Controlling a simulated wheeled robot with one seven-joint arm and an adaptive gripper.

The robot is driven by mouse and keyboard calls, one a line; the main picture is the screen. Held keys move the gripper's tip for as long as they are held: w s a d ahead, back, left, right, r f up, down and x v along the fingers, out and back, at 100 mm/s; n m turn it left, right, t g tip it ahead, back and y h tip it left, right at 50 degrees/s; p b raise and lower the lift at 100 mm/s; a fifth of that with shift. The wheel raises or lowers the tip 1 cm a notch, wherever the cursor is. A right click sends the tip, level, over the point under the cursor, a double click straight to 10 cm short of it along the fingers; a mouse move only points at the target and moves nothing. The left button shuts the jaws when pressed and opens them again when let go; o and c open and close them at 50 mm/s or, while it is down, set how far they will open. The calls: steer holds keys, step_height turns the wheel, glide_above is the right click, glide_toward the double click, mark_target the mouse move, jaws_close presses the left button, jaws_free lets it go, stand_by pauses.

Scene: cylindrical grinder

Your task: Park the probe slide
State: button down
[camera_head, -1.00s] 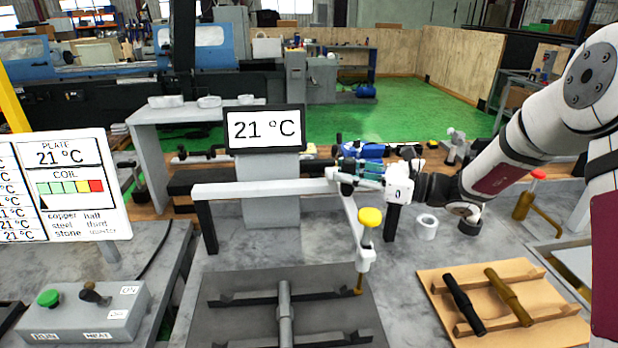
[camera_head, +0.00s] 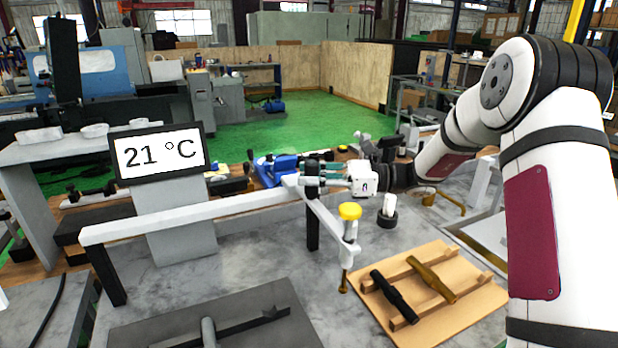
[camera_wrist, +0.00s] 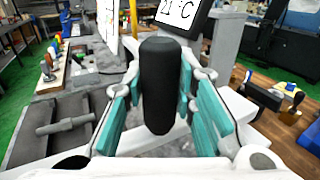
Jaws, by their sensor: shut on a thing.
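The probe slide (camera_head: 324,223) sits at the right end of a long pale rail (camera_head: 190,214), by its right black post. Its arm reaches toward the front and carries a yellow knob (camera_head: 349,211) above a brass-coloured probe tip (camera_head: 344,284). The tip is over the grey bench, between the dark plate and the wooden board. My gripper (camera_head: 312,171) is at the slide's back end. In the wrist view, its teal fingers are shut on an upright black handle (camera_wrist: 160,85).
A dark plate (camera_head: 165,325) with a bar lies at front left. A wooden board (camera_head: 455,315) with two handled pieces lies at front right. A display (camera_head: 160,153) reading 21 °C stands behind the rail. A white piece in a black ring (camera_head: 388,212) stands right of the slide.

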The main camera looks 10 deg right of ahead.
steer(key=c, duration=1.3)
jaws_free()
steer(key=shift+d, duration=0.45)
steer(key=shift+a, duration=0.15)
steer(key=v, duration=1.2)
